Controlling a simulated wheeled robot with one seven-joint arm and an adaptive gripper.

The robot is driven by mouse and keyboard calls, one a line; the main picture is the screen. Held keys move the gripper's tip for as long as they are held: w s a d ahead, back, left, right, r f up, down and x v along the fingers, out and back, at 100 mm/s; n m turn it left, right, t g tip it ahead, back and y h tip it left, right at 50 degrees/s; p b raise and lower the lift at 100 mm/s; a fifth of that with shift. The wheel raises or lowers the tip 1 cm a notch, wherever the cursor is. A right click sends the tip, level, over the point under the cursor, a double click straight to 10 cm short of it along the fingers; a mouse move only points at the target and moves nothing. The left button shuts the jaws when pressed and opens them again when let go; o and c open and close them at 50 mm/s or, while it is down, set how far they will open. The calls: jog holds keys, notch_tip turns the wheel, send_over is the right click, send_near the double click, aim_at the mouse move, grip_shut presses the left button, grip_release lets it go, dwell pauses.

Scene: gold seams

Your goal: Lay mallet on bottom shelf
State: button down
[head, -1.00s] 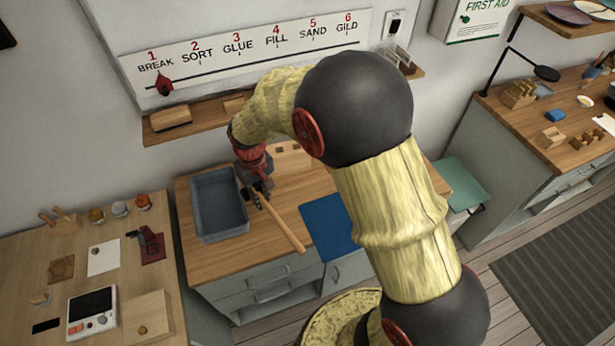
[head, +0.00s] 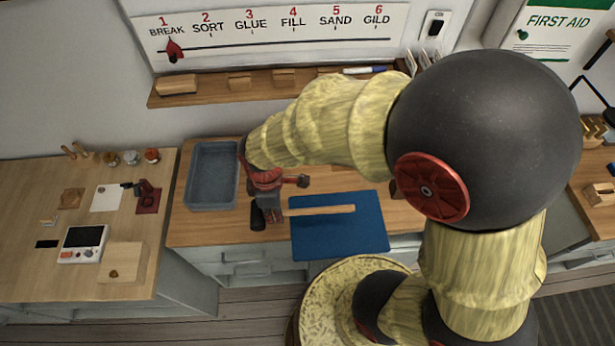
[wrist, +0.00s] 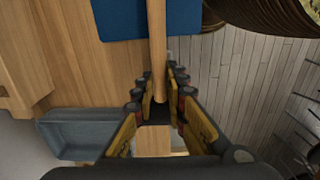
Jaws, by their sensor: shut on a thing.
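The mallet's pale wooden handle (head: 320,210) points right over the blue mat in the head view. It also shows in the wrist view (wrist: 157,45), running away from between my fingers. My gripper (head: 268,212) is shut on the mallet near the handle's left end, above the front of the middle bench. The mallet's head is not clearly visible and is hard to tell from the dark gripper parts. A narrow wooden wall shelf (head: 215,92) runs below the numbered sign; I cannot tell whether it is the bottom shelf.
A grey tub (head: 212,180) stands left of my gripper. The blue mat (head: 340,240) lies on the bench (head: 215,228). Small blocks and a pen sit on the wall shelf. A left table (head: 35,205) holds jars and a device. My arm hides much of the right.

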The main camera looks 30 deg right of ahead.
jog(key=w+d+f+b, duration=0.1)
jog(key=w+d+f, duration=0.1)
jog(key=w+f, duration=0.1)
jog(key=w+d+f, duration=0.1)
jog(key=w+f, duration=0.2)
jog(key=w, duration=0.1)
jog(key=w+d+f+b, duration=0.1)
jog(key=w+d+f, duration=0.1)
jog(key=w+f, duration=0.1)
jog(key=shift+w+d+b, duration=0.35)
jog(key=shift+w, duration=0.5)
jog(key=shift+w+d+f, duration=0.15)
jog(key=shift+w+f, duration=0.1)
jog(key=shift+f, duration=0.05)
jog(key=shift+w+d+f+b, duration=0.15)
jog(key=shift+f+b, duration=0.4)
jog(key=shift+f, duration=1.15)
jog(key=shift+f, duration=0.2)
jog(key=c, duration=1.9)
grip_release()
jog(key=shift+o, duration=0.5)
